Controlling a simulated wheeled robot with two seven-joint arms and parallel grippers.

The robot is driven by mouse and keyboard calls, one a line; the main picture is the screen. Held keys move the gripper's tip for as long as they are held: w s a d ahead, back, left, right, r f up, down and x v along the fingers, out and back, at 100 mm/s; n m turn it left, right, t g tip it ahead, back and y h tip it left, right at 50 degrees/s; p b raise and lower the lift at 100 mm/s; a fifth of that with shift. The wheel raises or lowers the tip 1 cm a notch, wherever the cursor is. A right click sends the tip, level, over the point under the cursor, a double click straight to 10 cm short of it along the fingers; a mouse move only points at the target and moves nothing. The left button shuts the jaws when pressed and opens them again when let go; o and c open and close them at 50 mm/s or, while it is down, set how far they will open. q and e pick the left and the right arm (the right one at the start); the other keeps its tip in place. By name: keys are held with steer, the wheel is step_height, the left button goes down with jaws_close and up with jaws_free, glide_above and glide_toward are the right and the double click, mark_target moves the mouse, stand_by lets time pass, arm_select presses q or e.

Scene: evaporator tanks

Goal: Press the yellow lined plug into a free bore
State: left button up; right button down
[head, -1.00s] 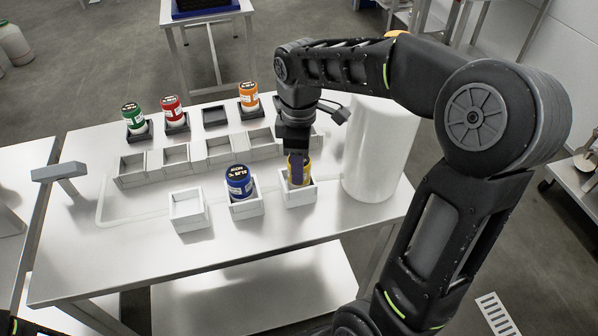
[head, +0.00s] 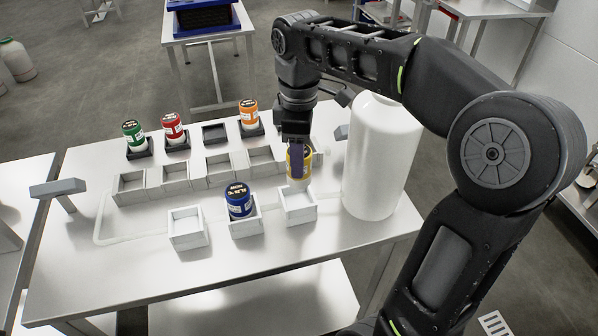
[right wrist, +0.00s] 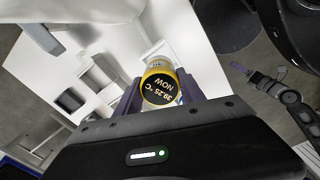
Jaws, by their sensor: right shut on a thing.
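The yellow plug (head: 306,163) has a pale lower part and is held upright in my right gripper (head: 297,160). It is raised over the front right white box (head: 300,212). In the right wrist view the yellow plug (right wrist: 160,84) sits between the purple fingers, its dark round top with pale print facing the camera. In the back row, a dark square seat (head: 214,133) is empty. The green plug (head: 133,132), red plug (head: 173,127) and orange plug (head: 249,112) stand in dark seats there. My left gripper is not in view.
A blue plug (head: 238,200) stands in the front middle white box, and the front left white box (head: 187,231) is empty. Several open grey boxes (head: 219,170) form a middle row. A large white cylinder (head: 376,160) stands close to the right of my gripper.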

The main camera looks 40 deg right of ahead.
step_height(320, 180, up, 2)
steer(key=shift+r+p, duration=0.25)
steer(key=shift+p, duration=0.35)
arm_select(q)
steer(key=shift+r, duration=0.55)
arm_select(e)
steer(key=shift+f, duration=0.1)
